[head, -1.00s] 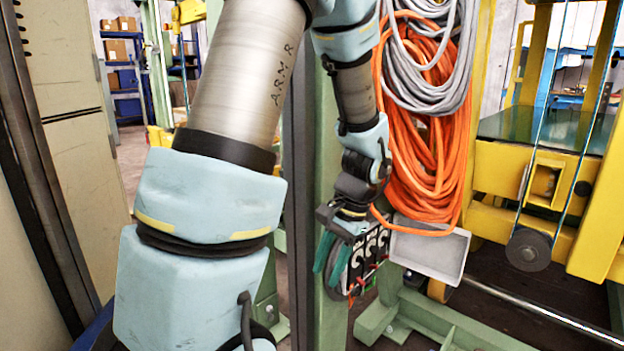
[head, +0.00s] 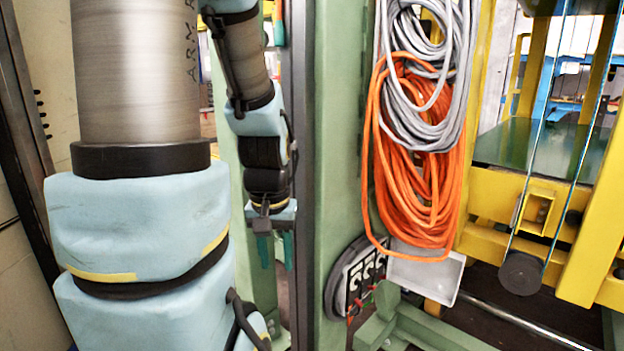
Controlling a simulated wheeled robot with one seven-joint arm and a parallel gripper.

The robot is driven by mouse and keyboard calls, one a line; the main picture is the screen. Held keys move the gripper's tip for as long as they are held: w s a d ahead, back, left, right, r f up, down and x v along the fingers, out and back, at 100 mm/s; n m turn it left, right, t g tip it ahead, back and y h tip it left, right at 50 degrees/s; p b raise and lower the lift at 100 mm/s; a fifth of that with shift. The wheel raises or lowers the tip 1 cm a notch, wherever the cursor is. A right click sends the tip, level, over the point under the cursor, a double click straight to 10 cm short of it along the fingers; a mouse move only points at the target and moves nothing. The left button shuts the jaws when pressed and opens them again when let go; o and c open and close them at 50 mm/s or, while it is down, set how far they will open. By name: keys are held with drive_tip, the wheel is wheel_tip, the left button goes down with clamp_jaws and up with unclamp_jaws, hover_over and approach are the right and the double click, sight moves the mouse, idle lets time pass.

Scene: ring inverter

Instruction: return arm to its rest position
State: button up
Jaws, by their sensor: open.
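My arm fills the left side of the head view, with its large lower links in front and the forearm hanging down behind them. My gripper (head: 274,250) hangs pointing down at the end of the forearm, left of the green column (head: 338,170). Its two teal fingers are apart and nothing shows between them. It is clear of the round grey device with a black and white panel (head: 362,280), which is mounted low on the column to the right.
Orange (head: 415,160) and grey cable coils (head: 425,75) hang right of the column. A pale tray (head: 428,273) sits below them. A yellow frame (head: 505,205) with a hanging pulley (head: 521,273) stands at right. A green floor beam (head: 440,325) lies low at front.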

wheel_tip(320, 180, up, 20)
drive_tip(key=p, duration=1.8)
drive_tip(key=shift+r, duration=0.25)
